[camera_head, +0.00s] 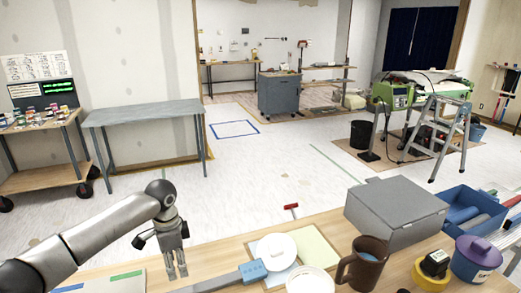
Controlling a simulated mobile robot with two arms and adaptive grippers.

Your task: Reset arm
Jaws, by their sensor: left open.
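My left arm (85,240) comes in from the lower left and bends down at a dark joint. My left gripper (177,276) hangs with its fingers pointing down over the near wooden workbench (215,255), left of a blue-ended tool (252,271). The fingers look close together in this view, with a narrow gap and nothing visible between them. Their height above the bench is hard to tell. My right gripper is not in view.
Beyond, a grey table (145,112) and a stepladder (445,130) stand around open floor (260,165).

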